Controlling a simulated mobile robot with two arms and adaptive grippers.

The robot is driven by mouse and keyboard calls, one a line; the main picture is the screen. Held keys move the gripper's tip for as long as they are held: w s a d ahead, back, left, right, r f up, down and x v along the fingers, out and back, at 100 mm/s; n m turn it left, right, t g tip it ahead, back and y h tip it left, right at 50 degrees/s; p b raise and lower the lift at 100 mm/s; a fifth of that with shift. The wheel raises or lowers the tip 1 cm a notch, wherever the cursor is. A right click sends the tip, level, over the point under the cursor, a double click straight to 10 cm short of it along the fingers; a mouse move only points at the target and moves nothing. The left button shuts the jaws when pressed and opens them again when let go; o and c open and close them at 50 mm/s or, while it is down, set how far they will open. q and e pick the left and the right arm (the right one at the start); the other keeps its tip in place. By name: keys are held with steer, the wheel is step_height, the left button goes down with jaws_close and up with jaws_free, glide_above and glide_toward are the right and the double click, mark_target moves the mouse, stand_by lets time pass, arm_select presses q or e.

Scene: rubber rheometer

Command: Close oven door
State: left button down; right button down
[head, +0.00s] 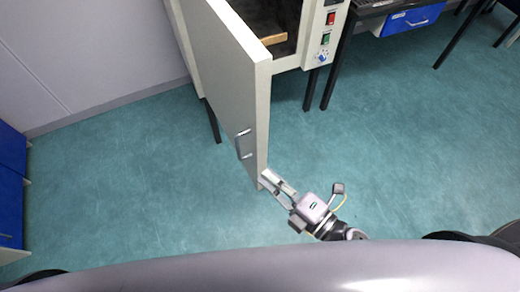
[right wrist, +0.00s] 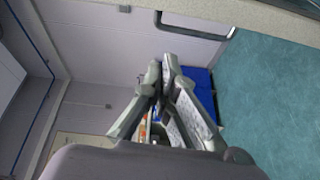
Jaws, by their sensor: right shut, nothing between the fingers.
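The oven door (head: 222,75) is a pale panel standing wide open, swung out toward me from the oven (head: 285,45). A metal handle (head: 244,144) sits on the door's left face, near its free edge. My right gripper (head: 267,181) is at the lower end of the door's free edge, with its fingers pointing toward it; I cannot tell if they touch. In the right wrist view its fingertips (right wrist: 164,68) meet, with nothing between them. That view also shows the handle (right wrist: 195,31) and a strip of the door (right wrist: 262,20) above the fingers. My left gripper is not in view.
Red and green switches and a blue knob (head: 323,57) are on the oven's front. A table with a blue drawer (head: 412,20) stands to the right. Blue cabinets (head: 12,185) are at the far left. The green floor (head: 390,150) right of the door is clear.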

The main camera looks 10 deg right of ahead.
steer(key=w+a+r+n+p, duration=0.1)
steer(key=w+a+r+p, duration=0.25)
steer(key=w+a, duration=0.4)
steer(key=shift+y, duration=0.3)
steer(key=d, duration=0.1)
steer(key=d+p, duration=0.1)
steer(key=d+f, duration=0.1)
steer(key=d, duration=0.1)
steer(key=shift+w, duration=0.4)
